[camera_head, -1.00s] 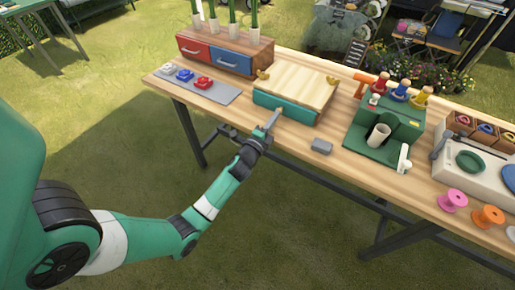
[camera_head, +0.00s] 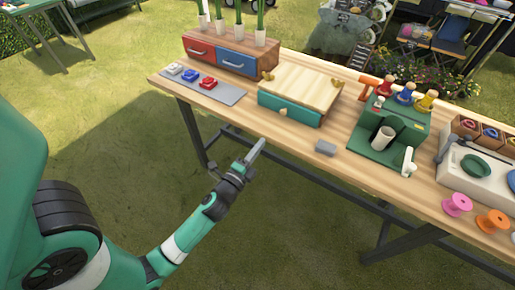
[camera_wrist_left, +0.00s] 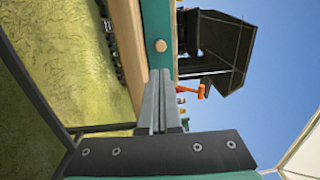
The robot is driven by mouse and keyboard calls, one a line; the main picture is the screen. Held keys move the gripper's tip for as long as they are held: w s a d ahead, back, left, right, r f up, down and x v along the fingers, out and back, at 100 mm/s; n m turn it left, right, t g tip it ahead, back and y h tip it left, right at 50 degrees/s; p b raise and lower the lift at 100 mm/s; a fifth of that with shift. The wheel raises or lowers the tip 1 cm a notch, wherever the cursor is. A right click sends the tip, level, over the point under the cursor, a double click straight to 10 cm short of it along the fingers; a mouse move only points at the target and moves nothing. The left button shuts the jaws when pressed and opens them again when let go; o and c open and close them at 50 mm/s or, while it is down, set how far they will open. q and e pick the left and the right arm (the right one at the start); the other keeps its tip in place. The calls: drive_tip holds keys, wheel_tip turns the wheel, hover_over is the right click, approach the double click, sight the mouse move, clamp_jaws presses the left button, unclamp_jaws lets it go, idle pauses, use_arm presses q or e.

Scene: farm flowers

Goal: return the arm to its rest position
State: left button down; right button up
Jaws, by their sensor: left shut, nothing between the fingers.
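My left arm comes in from the left in the head view. Its gripper (camera_head: 256,150) is shut and empty, held in front of the table's near edge and apart from everything on it. In the left wrist view the closed fingers (camera_wrist_left: 158,98) point toward a teal drawer front (camera_wrist_left: 156,20) with a round wooden knob (camera_wrist_left: 160,46). In the head view this is the teal-fronted wooden box (camera_head: 290,108), and its drawer looks closed. My right gripper is not in view.
The wooden table (camera_head: 335,170) holds a grey block (camera_head: 325,147), a grey tray (camera_head: 228,95) with coloured pieces, a red-and-blue drawer unit (camera_head: 235,58), a green stand (camera_head: 385,145) and spools (camera_head: 457,204). Open grass lies in front of the table.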

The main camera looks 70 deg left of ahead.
use_arm(q)
drive_tip(key=shift+s+d, duration=0.25)
drive_tip(key=shift+s, duration=0.05)
